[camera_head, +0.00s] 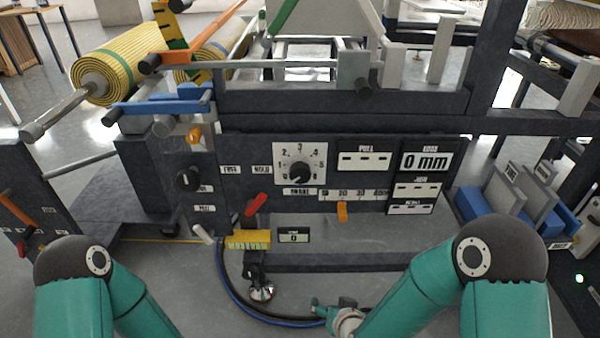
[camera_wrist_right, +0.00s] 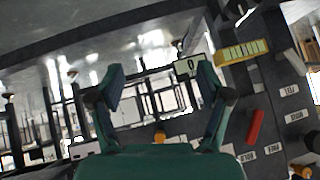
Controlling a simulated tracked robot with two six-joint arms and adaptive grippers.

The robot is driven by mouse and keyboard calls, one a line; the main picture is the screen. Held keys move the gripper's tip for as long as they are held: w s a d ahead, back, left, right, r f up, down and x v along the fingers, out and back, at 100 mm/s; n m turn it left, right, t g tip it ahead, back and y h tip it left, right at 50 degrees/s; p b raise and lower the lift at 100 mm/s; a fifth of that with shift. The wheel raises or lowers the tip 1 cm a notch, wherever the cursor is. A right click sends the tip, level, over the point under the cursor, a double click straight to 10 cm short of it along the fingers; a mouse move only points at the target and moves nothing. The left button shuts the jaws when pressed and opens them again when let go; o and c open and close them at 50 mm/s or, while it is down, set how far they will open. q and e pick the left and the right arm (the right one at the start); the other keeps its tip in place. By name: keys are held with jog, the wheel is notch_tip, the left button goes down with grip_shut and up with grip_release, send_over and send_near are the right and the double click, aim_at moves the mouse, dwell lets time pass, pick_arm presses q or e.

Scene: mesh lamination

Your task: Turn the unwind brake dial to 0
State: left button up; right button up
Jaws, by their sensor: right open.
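The brake dial (camera_head: 299,170) is a dark round knob on a white square plate with numbers around it, above a BRAKE label, in the middle of the dark front panel. Its pointer is too small to read surely. My right gripper (camera_head: 335,312) is low in front of the machine, below the dial and well apart from it. In the right wrist view its two fingers (camera_wrist_right: 162,88) are spread with nothing between them. I cannot make out the dial in the wrist view. My left arm shows at the lower left, but its gripper is out of view.
A red lever (camera_head: 257,204) sits below left of the dial, near FREE and HOLD labels. A yellow block (camera_head: 248,240) and a small display (camera_head: 294,236) are lower. An orange tab (camera_head: 342,212) sticks out at the right. A black knob (camera_head: 188,179) is left. A cable lies on the floor.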

jog(key=w+a+r+t, duration=0.3)
jog(key=r, duration=0.4)
jog(key=w+a+r+t, duration=0.2)
jog(key=r+t, duration=0.1)
jog(key=r, duration=0.4)
jog(key=m+t+h, duration=0.1)
jog(key=t+h, duration=0.1)
jog(key=t, duration=0.1)
send_near(300, 176)
jog(key=w+b, duration=0.1)
jog(key=w, duration=1)
jog(key=shift+w+b, duration=0.35)
jog(key=shift+b, duration=0.05)
jog(key=shift+c, duration=0.3)
jog(key=c, duration=1.1)
jog(key=shift+n, duration=0.5)
